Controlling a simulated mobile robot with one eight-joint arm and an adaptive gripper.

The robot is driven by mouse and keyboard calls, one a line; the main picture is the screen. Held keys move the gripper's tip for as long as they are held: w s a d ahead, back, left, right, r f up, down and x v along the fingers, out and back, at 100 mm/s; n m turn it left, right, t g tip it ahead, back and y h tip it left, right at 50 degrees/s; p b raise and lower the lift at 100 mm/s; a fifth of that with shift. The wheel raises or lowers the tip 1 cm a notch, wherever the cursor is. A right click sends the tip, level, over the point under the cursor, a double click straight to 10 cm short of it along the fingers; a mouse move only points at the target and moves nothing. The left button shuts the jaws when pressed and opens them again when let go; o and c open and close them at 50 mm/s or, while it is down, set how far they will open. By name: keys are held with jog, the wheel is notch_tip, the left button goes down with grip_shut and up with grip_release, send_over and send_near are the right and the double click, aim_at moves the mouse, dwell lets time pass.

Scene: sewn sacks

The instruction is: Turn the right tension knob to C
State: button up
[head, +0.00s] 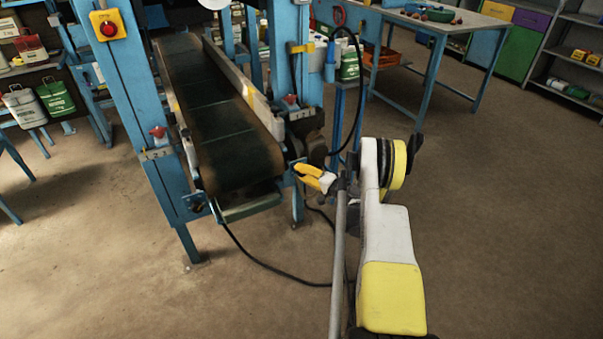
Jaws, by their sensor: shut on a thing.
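The conveyor (222,135) slopes down toward me between blue posts. My gripper (297,174), with yellow fingers, reaches in from the right to the right side of the conveyor's near end. It is shut on the right tension knob there. The knob is small and mostly hidden by the fingers, and I cannot read its letter marks or its setting. At the left side of the same end is a small dark fitting (196,203).
Red knobs with pale scale plates sit on the left post (158,131) and right post (290,99). A red stop button (108,28) is at upper left. A black cable (262,262) lies on the floor. Floor at right is clear before the blue-legged table (440,28).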

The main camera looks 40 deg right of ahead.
jog(key=o, duration=1.2)
jog(key=shift+c, duration=0.2)
jog(key=s+d, duration=0.1)
jog(key=s, duration=0.6)
jog(key=shift+s+r, duration=0.15)
jog(key=shift+r, duration=0.3)
